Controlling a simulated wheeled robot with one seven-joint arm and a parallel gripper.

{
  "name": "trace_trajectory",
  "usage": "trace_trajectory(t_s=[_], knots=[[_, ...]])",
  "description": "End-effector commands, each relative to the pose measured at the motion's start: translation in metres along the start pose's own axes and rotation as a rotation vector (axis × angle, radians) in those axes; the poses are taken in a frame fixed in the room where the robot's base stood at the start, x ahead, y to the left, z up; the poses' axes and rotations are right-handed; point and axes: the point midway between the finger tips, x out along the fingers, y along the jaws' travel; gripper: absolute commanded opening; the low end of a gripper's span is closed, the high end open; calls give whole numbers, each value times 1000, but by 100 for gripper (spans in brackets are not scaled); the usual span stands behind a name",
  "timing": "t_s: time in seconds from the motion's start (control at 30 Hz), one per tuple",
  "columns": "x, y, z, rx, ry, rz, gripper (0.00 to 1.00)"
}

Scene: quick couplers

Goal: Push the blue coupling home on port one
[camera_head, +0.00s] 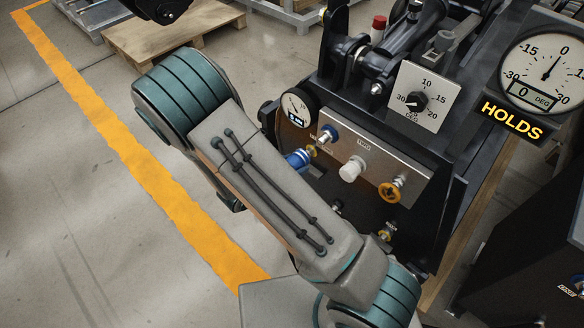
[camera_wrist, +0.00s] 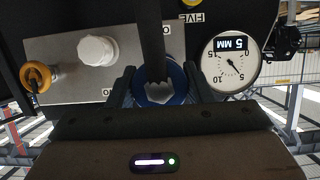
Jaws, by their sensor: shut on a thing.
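The blue coupling (camera_wrist: 160,96) sits between the two fingers of my gripper (camera_wrist: 157,88) in the wrist view, with a dark bar or hose running up from it. My gripper is shut on it, a finger on each side. In the head view, a blue cylindrical part (camera_head: 298,159) shows beside my arm, in front of the metal port panel (camera_head: 372,153); my gripper is hidden behind the arm there. A blue-ringed fitting (camera_head: 327,133) stands at the panel's upper left. Port one's label is not readable, and I cannot tell whether the coupling touches the port.
A white cap (camera_head: 352,169) and an orange ring fitting (camera_head: 390,191) stand along the panel. A round gauge (camera_wrist: 231,62) reads 5 MM. The large dial (camera_head: 545,70) reads 0 DEG above a HOLDS sign (camera_head: 512,117). Clear floor with an orange line (camera_head: 130,140) lies left.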

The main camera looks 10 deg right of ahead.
Motion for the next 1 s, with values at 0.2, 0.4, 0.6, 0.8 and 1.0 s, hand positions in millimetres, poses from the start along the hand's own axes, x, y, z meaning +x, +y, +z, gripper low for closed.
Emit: trace_trajectory(t_s=[0.2,0.4,0.6,0.8,1.0], knots=[[-1,1,0,1,1,4,30],[-2,0,0,2,0,4,30],[8,0,-3,4,-2,5,30],[26,1,-10,4,-1,6,30],[45,1,-18,5,-2,5,30]])
